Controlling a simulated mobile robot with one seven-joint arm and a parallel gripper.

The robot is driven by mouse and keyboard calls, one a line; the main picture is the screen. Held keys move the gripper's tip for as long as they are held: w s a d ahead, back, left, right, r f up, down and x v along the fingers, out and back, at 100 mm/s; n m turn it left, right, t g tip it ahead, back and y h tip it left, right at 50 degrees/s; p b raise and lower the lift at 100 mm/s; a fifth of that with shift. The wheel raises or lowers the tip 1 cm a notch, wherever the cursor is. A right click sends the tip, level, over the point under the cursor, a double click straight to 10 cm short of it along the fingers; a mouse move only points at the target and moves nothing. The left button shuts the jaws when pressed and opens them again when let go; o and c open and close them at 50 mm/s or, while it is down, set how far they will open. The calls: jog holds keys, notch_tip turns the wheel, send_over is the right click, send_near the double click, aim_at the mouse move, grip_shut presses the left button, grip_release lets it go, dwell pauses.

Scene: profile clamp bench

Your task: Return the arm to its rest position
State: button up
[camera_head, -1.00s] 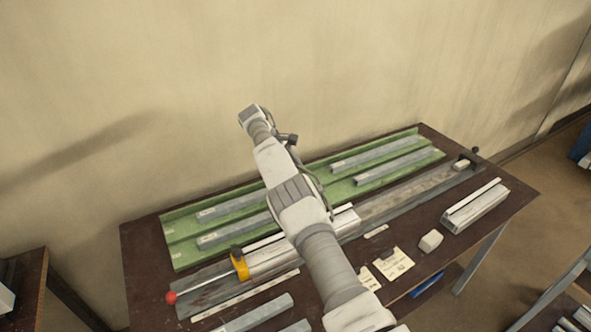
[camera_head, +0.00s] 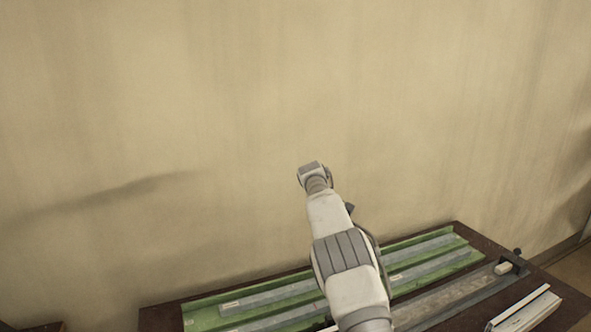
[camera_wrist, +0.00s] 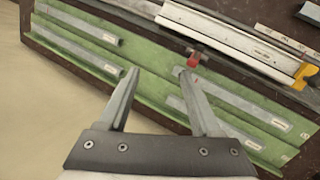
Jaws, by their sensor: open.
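My arm rises across the middle of the head view, over the bench. My gripper (camera_wrist: 155,82) shows in the wrist view with its two fingers spread apart and nothing between them. It hangs above the green tray (camera_wrist: 150,82), clear of the profiles. In the head view the fingers are not visible, only the arm's links and wrist.
The dark bench (camera_head: 160,318) carries the green tray (camera_head: 200,321) with several grey metal profiles (camera_head: 270,297). A long clamp rail (camera_head: 450,297) lies in front, with a pale profile (camera_head: 525,311) at right. In the wrist view, a white profile (camera_wrist: 225,38) lies near a yellow clamp (camera_wrist: 305,75). A bare wall stands behind.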

jog(key=s+d+r+m+t+y, duration=0.1)
jog(key=s+d+r+m+y, duration=0.1)
jog(key=s+r, duration=0.7)
jog(key=s+d+r+m+t+y, duration=0.1)
jog(key=s+d+r+m+y, duration=0.15)
jog(key=s+r, duration=0.7)
jog(key=s+a+f+m+t, duration=0.1)
jog(key=s+f, duration=0.1)
jog(key=s, duration=1.1)
jog(key=s+a+f+m+t+b, duration=0.1)
jog(key=s+a+f+m+t, duration=0.1)
jog(key=s, duration=1.2)
jog(key=shift+a+f, duration=0.3)
jog(key=shift+f, duration=0.35)
